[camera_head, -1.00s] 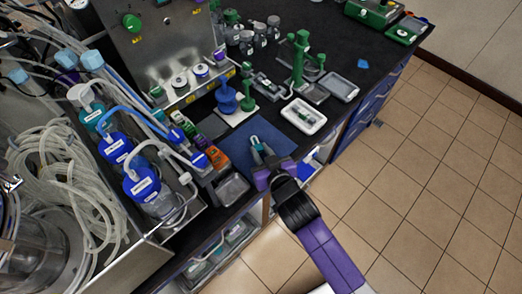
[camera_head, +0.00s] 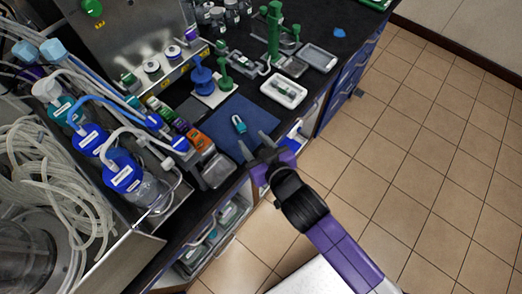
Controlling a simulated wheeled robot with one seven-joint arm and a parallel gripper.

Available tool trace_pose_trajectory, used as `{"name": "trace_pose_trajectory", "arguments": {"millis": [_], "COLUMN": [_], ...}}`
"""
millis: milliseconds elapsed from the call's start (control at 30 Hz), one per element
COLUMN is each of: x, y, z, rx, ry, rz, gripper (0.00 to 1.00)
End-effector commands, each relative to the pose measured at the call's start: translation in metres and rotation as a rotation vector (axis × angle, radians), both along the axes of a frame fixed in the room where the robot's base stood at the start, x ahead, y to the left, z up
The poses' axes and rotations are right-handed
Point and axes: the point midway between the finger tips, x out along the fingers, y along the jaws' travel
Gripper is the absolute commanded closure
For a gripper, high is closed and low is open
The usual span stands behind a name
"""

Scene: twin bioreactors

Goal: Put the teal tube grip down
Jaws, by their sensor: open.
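The teal tube grip (camera_head: 239,124) lies on the blue mat (camera_head: 226,113) on the black bench. My gripper (camera_head: 256,144) is open, with its two grey fingers apart and pointing toward the mat. The fingertips are at the mat's near edge, a short way below and to the right of the teal grip, and look clear of it. Nothing shows between the fingers.
A white tray (camera_head: 270,90) with small parts stands right of the mat. A blue stand (camera_head: 202,78) and a green stand (camera_head: 225,82) are behind it. Blue-capped bottles (camera_head: 121,170) and tubing are at the left. The tiled floor at right is clear.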

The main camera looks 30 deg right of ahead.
Motion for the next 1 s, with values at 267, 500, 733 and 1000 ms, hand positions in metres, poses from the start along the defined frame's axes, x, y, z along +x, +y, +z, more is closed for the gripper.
{"name": "trace_pose_trajectory", "arguments": {"millis": [267,500,733,1000], "x": [-0.039,-0.046,-0.053,-0.142], "y": [0.003,0.004,0.004,0.004], "z": [0.014,0.019,0.018,0.022], "rx": [0.001,0.0,0.002,0.013], "ry": [0.002,0.001,0.002,-0.014], "rz": [-0.001,-0.001,0.006,0.073], "gripper": [0.55,0.55,0.55,0.55]}}
